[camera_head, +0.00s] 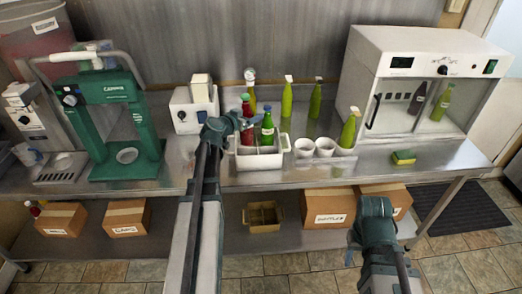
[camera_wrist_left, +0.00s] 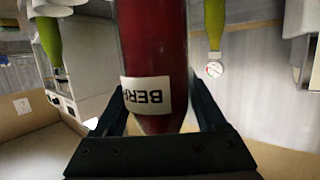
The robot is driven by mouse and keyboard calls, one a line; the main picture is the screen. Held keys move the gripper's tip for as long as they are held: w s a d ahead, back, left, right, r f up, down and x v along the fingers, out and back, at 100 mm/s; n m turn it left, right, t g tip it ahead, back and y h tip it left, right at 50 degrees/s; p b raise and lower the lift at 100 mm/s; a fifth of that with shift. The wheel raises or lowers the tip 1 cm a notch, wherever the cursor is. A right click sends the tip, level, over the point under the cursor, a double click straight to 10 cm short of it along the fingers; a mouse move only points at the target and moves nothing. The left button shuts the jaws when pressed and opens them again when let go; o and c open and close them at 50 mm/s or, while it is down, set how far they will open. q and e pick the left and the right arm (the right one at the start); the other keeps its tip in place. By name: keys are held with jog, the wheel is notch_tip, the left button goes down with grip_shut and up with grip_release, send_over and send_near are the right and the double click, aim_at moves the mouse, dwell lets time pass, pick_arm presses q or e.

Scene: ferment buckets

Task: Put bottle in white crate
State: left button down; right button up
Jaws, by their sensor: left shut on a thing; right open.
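A red bottle (camera_head: 246,133) is upright at the left part of the white crate (camera_head: 262,162); I cannot tell whether its base rests on the crate floor. My left gripper (camera_head: 242,120) is shut on it near its upper part. The left wrist view shows the red bottle (camera_wrist_left: 152,50) between the two fingers, its white label upside down. My right gripper (camera_head: 373,208) is open and empty, low in front of the table.
Several yellow-green bottles (camera_head: 287,99) stand behind and to the right. A white cabinet (camera_head: 425,80) is at the right, a green press (camera_head: 122,120) at the left.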

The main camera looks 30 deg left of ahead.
aim_at(243, 141)
pick_arm(q)
jog(key=shift+s+f+b, duration=0.1)
jog(key=shift+f+b, duration=0.15)
jog(key=shift+b, duration=0.05)
notch_tip(243, 141, down, 10)
jog(key=b, duration=0.9)
jog(key=shift+r, duration=0.25)
jog(key=shift+f+b, duration=0.15)
jog(key=shift+b, duration=0.2)
grip_release()
jog(key=shift+r, duration=0.25)
jog(key=p+v, duration=0.3)
jog(key=v, duration=0.9)
jog(key=shift+p, duration=0.4)
jog(key=shift+d+f, duration=0.1)
jog(key=shift+d, duration=0.05)
